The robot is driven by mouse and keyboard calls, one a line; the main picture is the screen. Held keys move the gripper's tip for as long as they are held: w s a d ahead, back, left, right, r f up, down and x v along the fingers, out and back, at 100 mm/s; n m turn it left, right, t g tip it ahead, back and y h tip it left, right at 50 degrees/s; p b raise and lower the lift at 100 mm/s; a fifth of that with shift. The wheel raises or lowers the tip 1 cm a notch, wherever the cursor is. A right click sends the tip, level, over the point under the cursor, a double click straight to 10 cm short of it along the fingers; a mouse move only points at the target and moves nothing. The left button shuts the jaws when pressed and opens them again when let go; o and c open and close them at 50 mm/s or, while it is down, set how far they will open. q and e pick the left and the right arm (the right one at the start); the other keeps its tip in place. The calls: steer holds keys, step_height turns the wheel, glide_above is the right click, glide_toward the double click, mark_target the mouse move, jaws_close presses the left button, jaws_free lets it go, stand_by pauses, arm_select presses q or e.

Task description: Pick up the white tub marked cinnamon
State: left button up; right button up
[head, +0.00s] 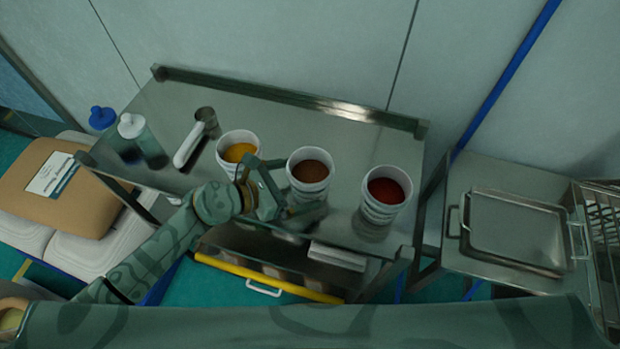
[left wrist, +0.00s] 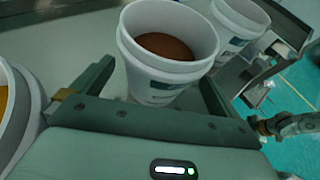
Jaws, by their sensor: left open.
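Three white tubs stand in a row on the steel table: one with yellow powder (head: 238,150), one with brown powder (head: 309,172), one with dark red powder (head: 386,191). The brown powder fits cinnamon, but I cannot read the labels. My left gripper (head: 303,187) is open at the near left side of the brown tub. In the left wrist view, the brown tub (left wrist: 162,85) stands upright between the spread fingers (left wrist: 156,76); I cannot tell whether they touch it. The gripper hides part of its lower side in the head view.
The yellow tub is close beside my left gripper. A raised rail (head: 290,98) runs along the back. A side table with a steel tray (head: 515,230) stands right.

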arm_select(q)
steer(key=x, duration=0.2)
steer(key=shift+w+d+f, duration=0.15)
steer(key=shift+w+d, duration=0.05)
steer(key=shift+d, duration=0.1)
steer(key=c, duration=1)
steer(key=shift+c, duration=0.6)
